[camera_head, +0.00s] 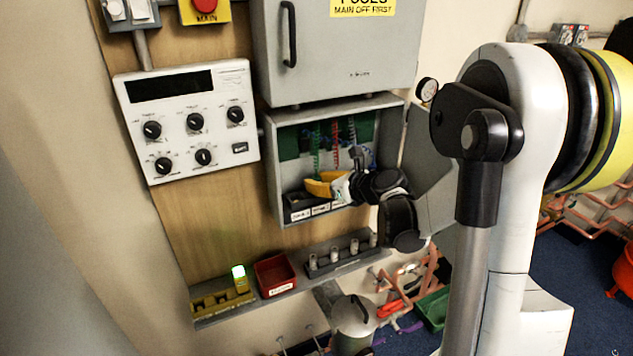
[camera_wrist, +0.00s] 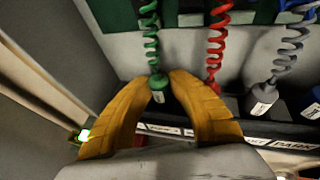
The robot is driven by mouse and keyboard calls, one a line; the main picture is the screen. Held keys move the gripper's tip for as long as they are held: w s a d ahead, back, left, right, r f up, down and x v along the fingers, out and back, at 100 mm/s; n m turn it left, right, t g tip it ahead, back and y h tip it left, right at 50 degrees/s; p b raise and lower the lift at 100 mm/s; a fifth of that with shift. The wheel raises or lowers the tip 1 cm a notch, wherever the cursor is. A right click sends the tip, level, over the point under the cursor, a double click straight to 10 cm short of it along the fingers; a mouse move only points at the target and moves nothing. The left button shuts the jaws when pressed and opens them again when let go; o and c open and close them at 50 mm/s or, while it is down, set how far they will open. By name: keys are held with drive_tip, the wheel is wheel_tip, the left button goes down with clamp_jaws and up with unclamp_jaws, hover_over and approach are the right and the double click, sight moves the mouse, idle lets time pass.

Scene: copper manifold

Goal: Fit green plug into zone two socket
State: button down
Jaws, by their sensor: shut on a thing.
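The green plug (camera_wrist: 158,88) hangs on a green coiled cord (camera_wrist: 150,35) and carries a white label. My gripper (camera_wrist: 164,80) has its two yellow fingers closed around it in the wrist view. In the head view my gripper (camera_head: 320,186) is inside the open wall box, above the front row of labelled sockets. The plug itself is hard to make out there. The dark socket row (camera_head: 298,204) has white labels, also seen edge-on in the wrist view (camera_wrist: 200,134). My fingers hide part of this row. I cannot tell which label marks zone two.
A red plug (camera_wrist: 213,86), a grey plug (camera_wrist: 262,97) and a dark blue plug (camera_wrist: 311,108) stand to the right on coiled cords. The box door (camera_head: 432,160) is open on the right. A shelf below holds a red bin (camera_head: 275,274) and a lit green lamp (camera_head: 238,272).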

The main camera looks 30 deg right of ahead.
drive_tip(key=shift+f+b, duration=0.3)
drive_tip(key=shift+f, duration=0.1)
drive_tip(key=c, duration=1.2)
unclamp_jaws()
drive_tip(key=v, duration=1.2)
drive_tip(key=shift+a, duration=0.1)
